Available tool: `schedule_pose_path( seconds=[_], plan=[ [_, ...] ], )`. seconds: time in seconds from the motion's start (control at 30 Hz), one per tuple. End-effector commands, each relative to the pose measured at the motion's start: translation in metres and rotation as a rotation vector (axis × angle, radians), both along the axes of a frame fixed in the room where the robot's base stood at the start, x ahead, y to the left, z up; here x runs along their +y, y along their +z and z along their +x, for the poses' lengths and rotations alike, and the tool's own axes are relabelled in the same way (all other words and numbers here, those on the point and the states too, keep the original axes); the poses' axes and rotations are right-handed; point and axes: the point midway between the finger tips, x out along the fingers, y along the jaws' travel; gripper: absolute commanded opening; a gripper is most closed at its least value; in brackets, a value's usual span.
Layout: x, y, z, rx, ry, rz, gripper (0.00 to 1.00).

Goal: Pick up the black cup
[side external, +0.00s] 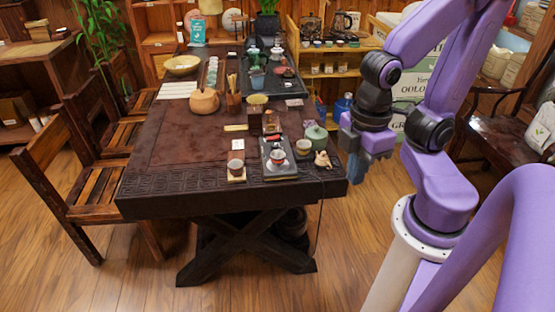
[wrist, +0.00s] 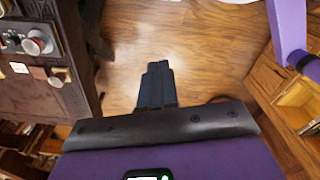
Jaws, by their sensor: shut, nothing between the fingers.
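A small dark cup (side external: 236,168) stands on a wooden coaster (side external: 237,178) near the front edge of the dark table; I cannot be sure it is black. In the wrist view a small cup (wrist: 58,80) at the left appears to be the same one. My gripper (side external: 353,172) is off the table's right end, pointing down, well apart from the cups. In the wrist view my gripper (wrist: 157,68) has its fingers together, with only floor beneath.
A green teapot (side external: 316,136), a pale cup (side external: 303,147) and a small figurine (side external: 322,159) stand at the table's right end, between my gripper and the dark cup. The table's left front is clear.

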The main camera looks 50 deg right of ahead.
Motion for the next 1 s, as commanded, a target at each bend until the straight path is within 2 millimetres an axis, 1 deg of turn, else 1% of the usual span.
schedule_pose_path(
  seconds=[0.17,0.27,0.3,0.37,0.4,0.43,0.67,0.77,0.87,0.97,1.0],
  plan=[
    [0.0,0.0,0.0,0.0,0.0,0.0,0.0],
    [0.0,0.0,0.0,0.0,0.0,0.0,0.29],
    [0.0,0.0,0.0,0.0,0.0,0.0,0.42],
    [0.0,0.0,0.0,0.0,0.0,0.0,0.62],
    [0.0,0.0,0.0,0.0,0.0,0.0,0.75],
    [0.0,0.0,0.0,0.0,0.0,0.0,0.82],
    [0.0,0.0,0.0,0.0,0.0,0.0,0.82],
    [0.001,0.0,0.003,0.0,0.005,-0.001,0.82],
    [0.005,0.001,0.016,-0.001,0.031,-0.004,0.82],
    [0.01,0.002,0.04,-0.002,0.085,-0.008,0.82],
    [0.012,0.002,0.052,-0.003,0.112,-0.01,0.82]
  ],
)
